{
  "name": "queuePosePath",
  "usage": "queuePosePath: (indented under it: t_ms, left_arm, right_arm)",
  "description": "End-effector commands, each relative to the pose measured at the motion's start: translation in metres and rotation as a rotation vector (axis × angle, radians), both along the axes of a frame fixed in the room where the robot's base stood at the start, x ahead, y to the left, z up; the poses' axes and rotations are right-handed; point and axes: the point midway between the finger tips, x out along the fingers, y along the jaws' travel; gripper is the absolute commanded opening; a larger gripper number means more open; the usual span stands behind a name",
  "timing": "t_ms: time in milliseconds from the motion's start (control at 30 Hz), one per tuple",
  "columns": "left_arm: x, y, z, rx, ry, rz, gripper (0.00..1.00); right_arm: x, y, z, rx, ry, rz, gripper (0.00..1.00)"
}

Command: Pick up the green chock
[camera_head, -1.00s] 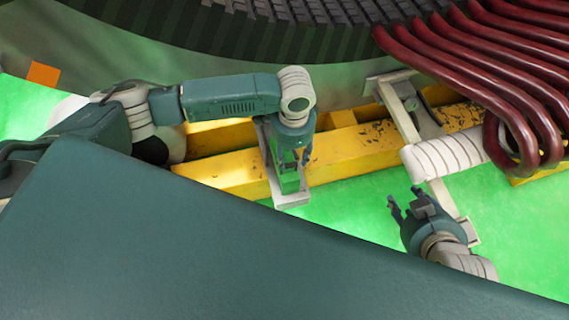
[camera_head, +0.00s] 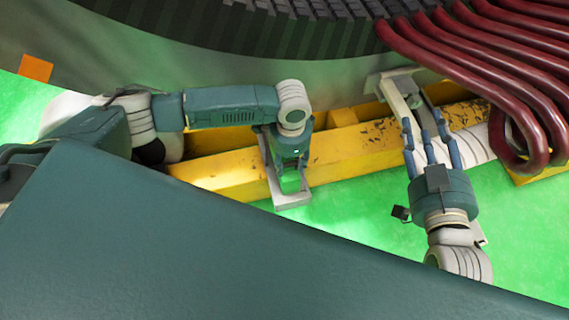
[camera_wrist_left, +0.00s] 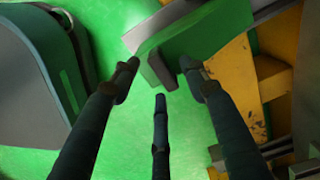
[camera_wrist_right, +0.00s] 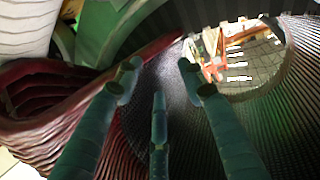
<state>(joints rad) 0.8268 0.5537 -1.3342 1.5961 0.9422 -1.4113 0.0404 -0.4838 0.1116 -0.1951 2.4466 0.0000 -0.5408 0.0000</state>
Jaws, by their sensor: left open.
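The green chock (camera_wrist_left: 205,52) shows at the top of the left wrist view, with a dark handle-like bar (camera_wrist_left: 161,68) on its near face. My left gripper (camera_wrist_left: 160,80) is open. Its fingertips are spread around the bar; I cannot tell whether they touch it. In the head view my left gripper (camera_head: 289,152) points down over a grey bracket (camera_head: 292,201), and a little of the chock (camera_head: 290,182) shows below it. The hand hides most of the chock there. My right gripper (camera_head: 428,135) is open and empty, fingers spread, pointing up in the head view.
Yellow beams (camera_head: 345,148) run behind both hands. A second grey bracket (camera_head: 390,88) stands behind the right hand. Dark red winding bars (camera_head: 480,55) fill the upper right, and the dark ribbed stator (camera_head: 250,30) lies along the top. Bright green floor (camera_head: 350,210) is clear between the hands.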

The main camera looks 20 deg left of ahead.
Motion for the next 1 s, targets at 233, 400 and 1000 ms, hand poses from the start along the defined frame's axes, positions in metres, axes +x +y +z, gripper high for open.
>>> queuePosePath:
  t_ms: [233,400,1000]
  left_arm:
    - [0.0,0.001,-0.02,0.001,0.001,0.0,0.45]
    - [0.0,0.001,-0.025,0.0,0.0,-0.001,0.45]
    - [0.001,0.001,-0.024,-0.001,-0.002,0.0,0.0]
  right_arm:
    - [0.006,0.008,0.048,0.054,-0.211,0.014,0.4]
    - [0.005,0.01,0.066,0.072,-0.283,0.018,0.4]
    - [0.005,0.01,0.068,0.075,-0.29,0.018,0.4]
